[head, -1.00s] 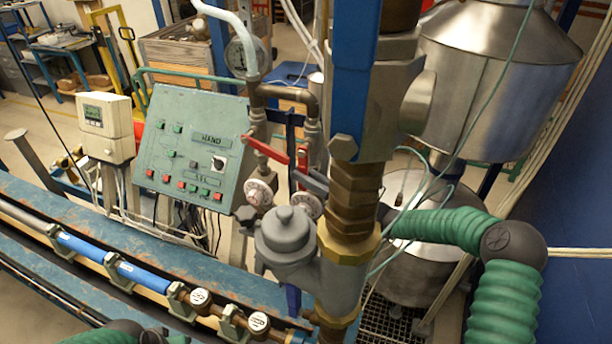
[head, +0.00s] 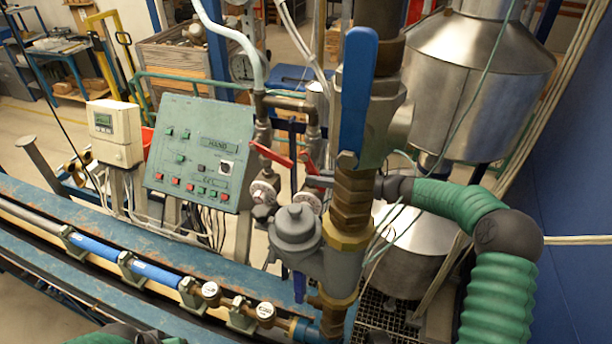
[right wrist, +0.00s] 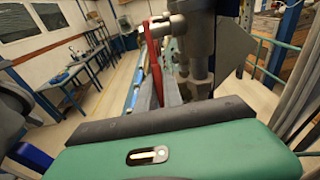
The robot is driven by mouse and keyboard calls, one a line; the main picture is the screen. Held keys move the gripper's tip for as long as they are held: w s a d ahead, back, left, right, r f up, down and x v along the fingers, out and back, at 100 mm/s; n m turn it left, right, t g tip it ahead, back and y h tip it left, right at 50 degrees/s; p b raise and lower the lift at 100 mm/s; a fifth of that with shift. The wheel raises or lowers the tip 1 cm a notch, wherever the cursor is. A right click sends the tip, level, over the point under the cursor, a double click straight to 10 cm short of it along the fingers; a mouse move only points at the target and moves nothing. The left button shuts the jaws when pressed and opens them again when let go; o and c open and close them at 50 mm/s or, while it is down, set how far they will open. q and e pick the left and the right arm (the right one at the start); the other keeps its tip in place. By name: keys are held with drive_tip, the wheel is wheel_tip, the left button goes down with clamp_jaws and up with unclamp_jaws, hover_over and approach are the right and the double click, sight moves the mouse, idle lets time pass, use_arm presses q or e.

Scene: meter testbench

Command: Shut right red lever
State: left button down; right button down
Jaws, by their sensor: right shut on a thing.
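The right red lever (head: 307,159) sits on a valve behind the thick brass and grey pipe. The left red lever (head: 270,155) slants down to the right beside it. My right gripper (head: 316,181) reaches in from the right, behind the pipe, with its dark fingers at the right red lever. In the right wrist view a red lever (right wrist: 153,65) stands upright between the grey fingers (right wrist: 165,92), which are shut on it. The pipe hides part of the gripper in the head view. Part of my left arm shows at the bottom left; its gripper is out of view.
The thick vertical pipe with a blue lever (head: 357,90) stands in front of my right gripper. A green control panel (head: 195,150) is to the left. A steel tank (head: 465,85) stands behind my right arm. A blue bench rail (head: 150,262) runs along the front.

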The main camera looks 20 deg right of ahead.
drive_tip(key=h+p, duration=0.1)
drive_tip(key=d+r+g+h+p, duration=0.1)
drive_tip(key=p, duration=0.1)
drive_tip(key=r+g+h+p, duration=0.1)
drive_tip(key=shift+s+d+r+p, duration=0.1)
drive_tip(key=shift+s+d+p, duration=0.15)
drive_tip(key=shift+s+p, duration=0.15)
drive_tip(key=shift+d+r+h, duration=0.1)
drive_tip(key=shift+d+h, duration=0.05)
drive_tip(key=shift+h, duration=0.25)
drive_tip(key=shift+s+d+g+h+p, duration=0.15)
drive_tip(key=shift+g+h+p, duration=0.25)
drive_tip(key=shift+g+p, duration=0.1)
drive_tip(key=shift+s+r+h, duration=0.1)
drive_tip(key=shift+r+h, duration=0.2)
drive_tip(key=shift+h, duration=0.1)
drive_tip(key=shift+s+d+r+g+h, duration=0.1)
drive_tip(key=shift+d+r+g+h, duration=0.2)
drive_tip(key=shift+g+h, duration=0.3)
drive_tip(key=shift+r, duration=0.2)
drive_tip(key=c, duration=1.6)
unclamp_jaws()
drive_tip(key=shift+o, duration=0.6)
drive_tip(key=shift+f, duration=0.15)
drive_tip(key=shift+d, duration=0.1)
